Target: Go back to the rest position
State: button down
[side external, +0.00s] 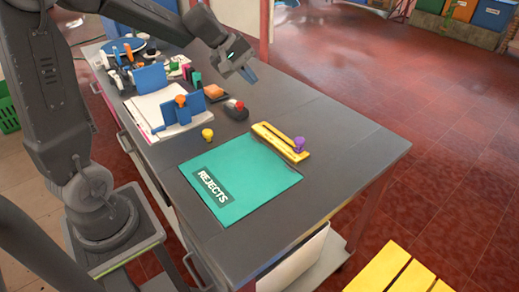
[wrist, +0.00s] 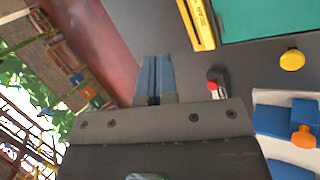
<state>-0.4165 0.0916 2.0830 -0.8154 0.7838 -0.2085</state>
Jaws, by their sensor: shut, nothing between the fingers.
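My gripper (side external: 250,76) is raised above the far side of the grey table, with nothing under its tips. Its blue fingers are together and empty, and they also show in the wrist view (wrist: 154,76). The green mat marked REJECTS (side external: 240,178) lies bare on the table, below and toward the camera from the gripper. A yellow knob-shaped piece (side external: 207,134) stands on the table left of the mat. An orange knob-shaped piece (side external: 181,100) is at a blue holder (side external: 184,111). A purple knob-shaped piece (side external: 298,143) is at the yellow slotted bar's near end.
The yellow slotted bar (side external: 272,138) lies along the mat's far edge. A red and black object (side external: 236,109) lies on the table below the gripper. Small items crowd the table's far left end. The grey table (side external: 345,137) is clear at the right.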

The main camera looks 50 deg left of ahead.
jog(key=s+d+m+y, duration=0.1)
jog(key=s+d+m, duration=0.2)
jog(key=s, duration=0.4)
jog(key=s+d+r+m+y, duration=0.1)
jog(key=s+d+m, duration=0.3)
jog(key=s+m, duration=0.2)
jog(key=s+d+r+m+y, duration=0.1)
jog(key=s+d+m+y, duration=0.1)
jog(key=s, duration=0.7)
jog(key=shift+d+r+m, duration=0.15)
jog(key=shift+d+m, duration=0.5)
jog(key=shift+m, duration=0.55)
